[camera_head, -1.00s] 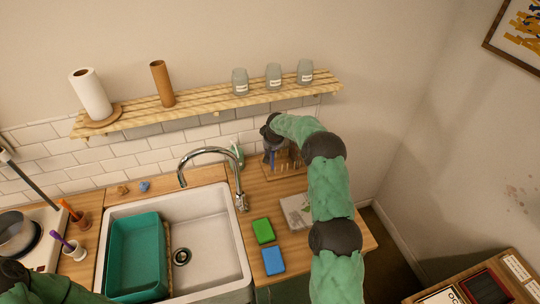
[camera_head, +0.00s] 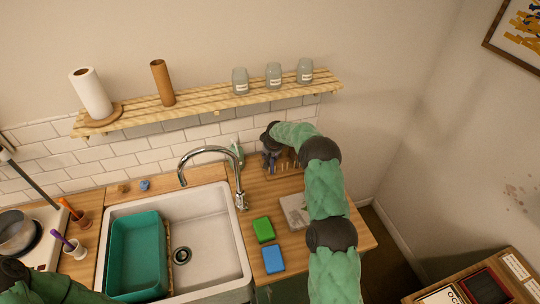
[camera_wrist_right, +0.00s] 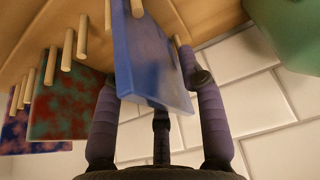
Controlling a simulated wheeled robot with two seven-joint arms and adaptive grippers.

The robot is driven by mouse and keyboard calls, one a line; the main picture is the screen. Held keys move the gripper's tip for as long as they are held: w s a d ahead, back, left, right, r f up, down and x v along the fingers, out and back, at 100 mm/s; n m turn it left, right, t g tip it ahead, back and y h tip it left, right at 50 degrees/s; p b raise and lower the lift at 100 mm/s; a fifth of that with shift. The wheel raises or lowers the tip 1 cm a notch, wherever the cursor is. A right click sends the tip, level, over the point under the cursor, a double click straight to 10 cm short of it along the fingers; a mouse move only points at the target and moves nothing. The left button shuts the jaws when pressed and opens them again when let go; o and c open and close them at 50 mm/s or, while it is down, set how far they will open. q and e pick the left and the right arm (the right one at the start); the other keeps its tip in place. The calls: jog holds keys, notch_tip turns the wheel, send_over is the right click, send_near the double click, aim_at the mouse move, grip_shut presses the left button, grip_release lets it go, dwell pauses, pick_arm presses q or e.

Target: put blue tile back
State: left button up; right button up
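The blue tile (camera_wrist_right: 148,65) is a thin slab in the right wrist view, among the pegs of a wooden rack (camera_wrist_right: 12,66). My right gripper (camera_wrist_right: 155,85) has its purple-grey fingers around the tile, and part of them is hidden behind it. Whether they press on the tile I cannot tell. In the head view the dark right gripper (camera_head: 270,146) is at the peg rack (camera_head: 285,177) at the back of the counter. The tile there is too small to make out clearly. Only my left arm shows at the lower left; its gripper is out of view.
A red-green mottled tile (camera_wrist_right: 65,100) stands in the rack beside the blue one. The faucet (camera_head: 240,190) and sink (camera_head: 215,230) lie left of the rack. A green block (camera_head: 263,230) and a blue block (camera_head: 273,260) lie on the front counter. A shelf (camera_head: 205,101) hangs above.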

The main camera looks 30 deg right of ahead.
jog(key=shift+r, duration=0.15)
jog(key=shift+r, duration=0.25)
jog(key=v, duration=1.1)
jog(key=shift+s+r, duration=0.2)
jog(key=shift+r, duration=0.05)
